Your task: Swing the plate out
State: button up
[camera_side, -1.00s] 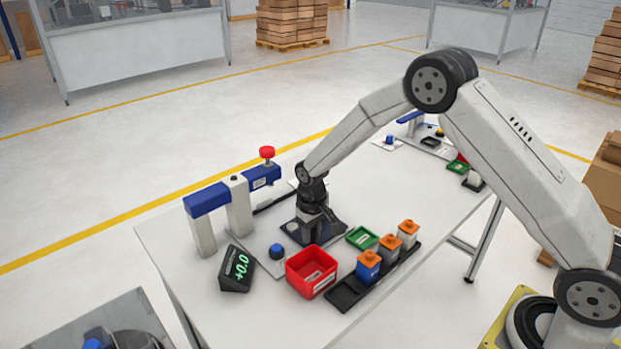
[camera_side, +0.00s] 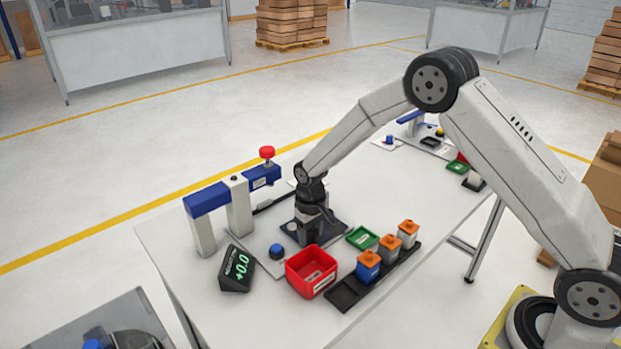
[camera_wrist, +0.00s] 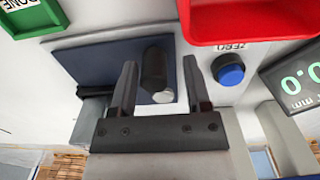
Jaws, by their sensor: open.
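The dark plate (camera_side: 296,233) lies flat on the table below my gripper (camera_side: 316,236), beside the blue-topped stand. In the wrist view the plate (camera_wrist: 85,62) carries an upright dark cylindrical knob (camera_wrist: 154,66) with a pale end. My gripper (camera_wrist: 160,64) is open, with one finger on each side of the knob. The side view hides the knob behind my gripper.
The blue bridge arm (camera_side: 210,197) with a red knob (camera_side: 267,152) stands left and behind. A blue button (camera_side: 276,251), readout (camera_side: 238,269), red bin (camera_side: 311,271), green tray (camera_side: 362,238) and rack of orange-capped blocks (camera_side: 345,294) lie close in front.

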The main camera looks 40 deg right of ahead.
jog(key=shift+r, duration=3.6)
jog(key=shift+s+d+r, duration=0.15)
jog(key=shift+s+r, duration=0.15)
jog(key=shift+s, duration=0.2)
jog(key=s+d+r+t, duration=0.1)
jog(key=s+r, duration=0.1)
jog(key=s, duration=0.8)
jog(key=s+d+r+t, duration=0.1)
jog(key=s, duration=0.9)
jog(key=shift+s+d+r+t, duration=0.3)
jog(key=shift+s+d+r, duration=0.05)
jog(key=shift+s+r, duration=0.05)
